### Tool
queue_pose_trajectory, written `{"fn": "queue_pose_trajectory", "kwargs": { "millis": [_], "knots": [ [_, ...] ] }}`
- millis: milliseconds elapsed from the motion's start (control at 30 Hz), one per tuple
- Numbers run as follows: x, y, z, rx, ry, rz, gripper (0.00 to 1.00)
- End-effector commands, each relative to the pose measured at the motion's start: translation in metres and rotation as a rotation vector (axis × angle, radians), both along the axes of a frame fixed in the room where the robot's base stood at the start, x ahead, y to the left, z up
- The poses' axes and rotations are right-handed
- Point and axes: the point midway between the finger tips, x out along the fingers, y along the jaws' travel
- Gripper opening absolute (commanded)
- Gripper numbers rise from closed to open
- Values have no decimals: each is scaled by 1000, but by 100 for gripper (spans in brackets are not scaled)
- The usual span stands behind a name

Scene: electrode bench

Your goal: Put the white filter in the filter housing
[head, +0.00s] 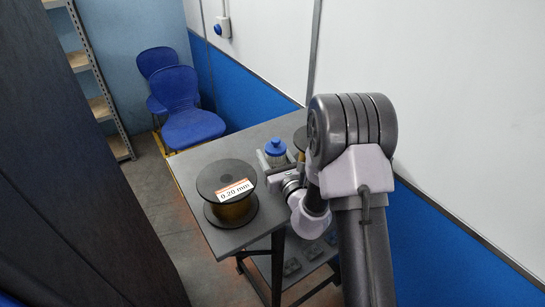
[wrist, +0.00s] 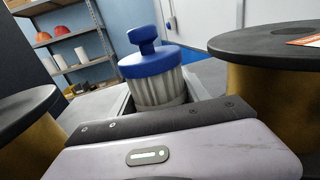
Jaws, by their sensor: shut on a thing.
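The white filter (wrist: 160,88) has a pleated pale body and a blue cap with a knob on top. In the head view the filter (head: 275,149) shows mostly as its blue cap, above the grey bench top. My gripper (head: 277,162) is shut on the filter's body, one grey finger on each side. In the wrist view my gripper (wrist: 165,102) hides the filter's lower end, so I cannot tell whether it touches the bench. I cannot make out the filter housing in either view.
A black-flanged wire spool (head: 227,180) labelled 0.20 mm stands left of my gripper. A second spool (head: 300,138) is partly hidden behind my arm. The bench top (head: 205,158) is bare at its far left. Blue chairs (head: 185,105) and a white-and-blue wall lie beyond.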

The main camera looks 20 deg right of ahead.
Motion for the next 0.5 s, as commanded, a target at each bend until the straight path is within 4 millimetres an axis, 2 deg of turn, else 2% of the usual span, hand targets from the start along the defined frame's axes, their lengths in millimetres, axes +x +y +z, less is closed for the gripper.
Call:
{"fn": "queue_pose_trajectory", "kwargs": {
  "millis": [200, 233, 333, 500],
  "knots": [
    [0, 0, -3, 0, -1, 0, 0],
    [0, 0, -3, 0, 0, 0, 57],
    [0, 0, -2, 0, 0, 0, 76],
    [0, 0, -2, 0, 0, 0, 77]
  ]
}}
